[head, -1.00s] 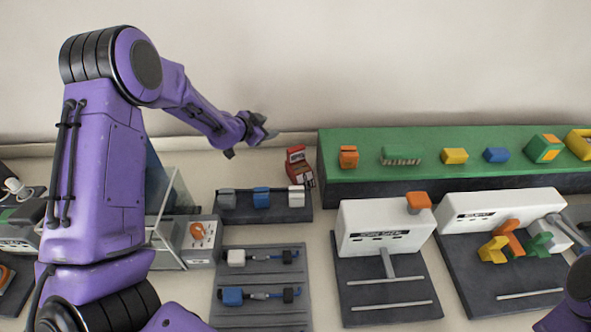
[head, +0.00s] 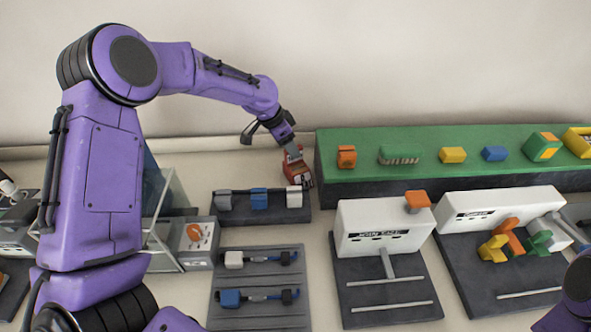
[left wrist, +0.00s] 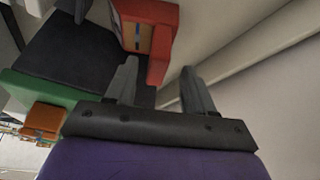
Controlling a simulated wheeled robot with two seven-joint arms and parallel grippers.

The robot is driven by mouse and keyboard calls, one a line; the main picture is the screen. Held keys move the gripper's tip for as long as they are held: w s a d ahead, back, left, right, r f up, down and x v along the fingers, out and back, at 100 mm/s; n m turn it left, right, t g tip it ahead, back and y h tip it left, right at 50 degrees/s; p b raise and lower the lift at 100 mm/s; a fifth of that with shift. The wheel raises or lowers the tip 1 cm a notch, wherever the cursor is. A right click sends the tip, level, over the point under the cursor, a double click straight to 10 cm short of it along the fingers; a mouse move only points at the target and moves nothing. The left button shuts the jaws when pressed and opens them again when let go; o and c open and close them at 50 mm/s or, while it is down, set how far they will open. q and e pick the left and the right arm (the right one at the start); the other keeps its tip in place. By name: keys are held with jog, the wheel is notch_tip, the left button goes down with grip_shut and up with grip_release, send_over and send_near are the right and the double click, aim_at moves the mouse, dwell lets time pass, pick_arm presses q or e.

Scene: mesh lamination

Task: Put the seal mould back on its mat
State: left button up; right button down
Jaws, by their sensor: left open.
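No piece in view is marked clearly enough for me to tell which is the seal mould or its mat. My left gripper (head: 291,146) is right above a small red device (head: 298,170) behind the dark rack, partly covering it. The red device (left wrist: 155,15) shows there beyond the fingertips, with a tan face and a blue mark. Whether a finger touches it, I cannot tell. My right gripper is out of view.
The dark rack (head: 282,217) holds grey, blue and white blocks. A green-topped bench (head: 375,174) with several coloured pieces stands to the right. Two white machines (head: 365,220) (head: 462,232) stand in front of it. A glass-sided box (head: 172,205) is at left.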

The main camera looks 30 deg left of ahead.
aim_at(298, 168)
pick_arm(q)
jog(key=x, duration=0.3)
jog(key=shift+s+d, duration=0.15)
jog(key=shift+d, duration=0.05)
jog(key=shift+w+f, duration=0.2)
jog(key=shift+f, duration=0.15)
jog(key=shift+s, duration=0.1)
grip_shut()
jog(key=shift+r, duration=0.1)
jog(key=shift+r, duration=0.1)
